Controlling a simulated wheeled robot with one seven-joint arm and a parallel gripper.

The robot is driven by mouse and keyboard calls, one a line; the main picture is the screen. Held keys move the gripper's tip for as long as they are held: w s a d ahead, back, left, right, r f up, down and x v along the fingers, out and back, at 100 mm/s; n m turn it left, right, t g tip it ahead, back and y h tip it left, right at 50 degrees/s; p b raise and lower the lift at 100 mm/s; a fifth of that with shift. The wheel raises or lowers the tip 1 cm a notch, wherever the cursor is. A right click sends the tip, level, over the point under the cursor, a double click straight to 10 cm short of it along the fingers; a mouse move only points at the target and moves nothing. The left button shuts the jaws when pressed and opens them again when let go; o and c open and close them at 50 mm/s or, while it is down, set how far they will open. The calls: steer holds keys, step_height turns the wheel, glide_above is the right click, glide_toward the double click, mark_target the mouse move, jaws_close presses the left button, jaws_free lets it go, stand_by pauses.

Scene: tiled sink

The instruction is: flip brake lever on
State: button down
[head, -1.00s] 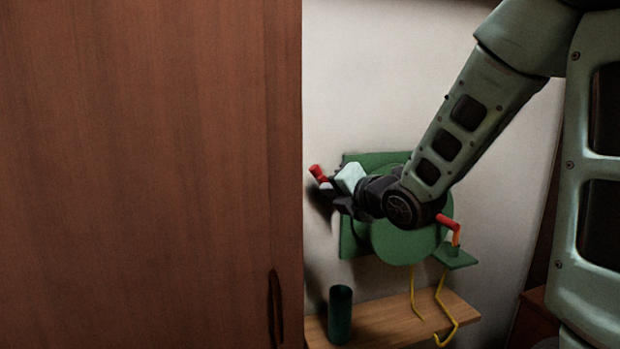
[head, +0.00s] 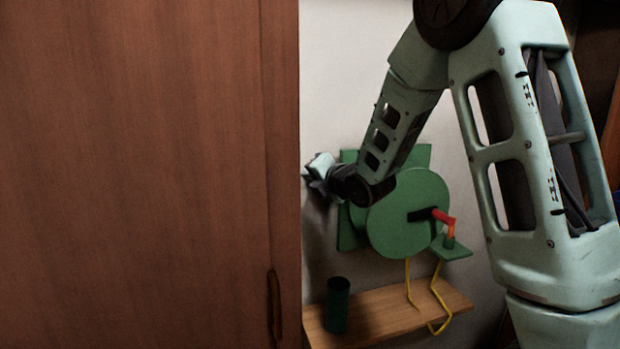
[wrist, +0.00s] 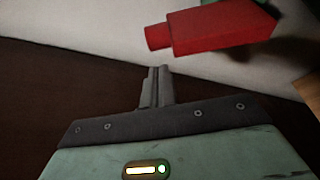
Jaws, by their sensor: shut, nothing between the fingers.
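A green wall-mounted machine has a square back plate and a big round disc (head: 405,190). A red handle (head: 443,216) sits on a dark crank arm at the disc's front, beside a small orange upright on a green ledge. In the wrist view a red handle (wrist: 215,32) with a narrower stub end lies just beyond and to the right of my fingertips, apart from them. I cannot tell which red part is the brake lever. My gripper (wrist: 157,72) is shut and empty. In the head view my gripper (head: 318,172) is left of the disc, its fingertips hard to make out.
A brown wooden door or panel (head: 140,170) fills the left side, its edge close to my gripper. A wooden shelf (head: 385,318) below holds a dark green cup (head: 337,305). A bent yellow rod (head: 438,295) hangs by the shelf. Pale wall lies behind.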

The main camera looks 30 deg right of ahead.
steer(key=shift+w+d+r, duration=0.25)
steer(key=shift+d, duration=0.25)
steer(key=shift+s+d+r, duration=0.1)
steer(key=shift+d+r, duration=0.05)
steer(key=shift+d, duration=0.1)
steer(key=shift+d+r+m+b, duration=0.1)
steer(key=shift+m+b, duration=0.3)
steer(key=shift+b, duration=0.05)
steer(key=d+m+b, duration=0.1)
steer(key=s+d+r+m+t+b, duration=0.1)
steer(key=b, duration=0.1)
steer(key=d+r+m+y+b, duration=0.1)
steer(key=d+m+b, duration=0.1)
steer(key=shift+s+d+t, duration=0.1)
steer(key=shift+s+t, duration=0.05)
steer(key=shift+t, duration=0.25)
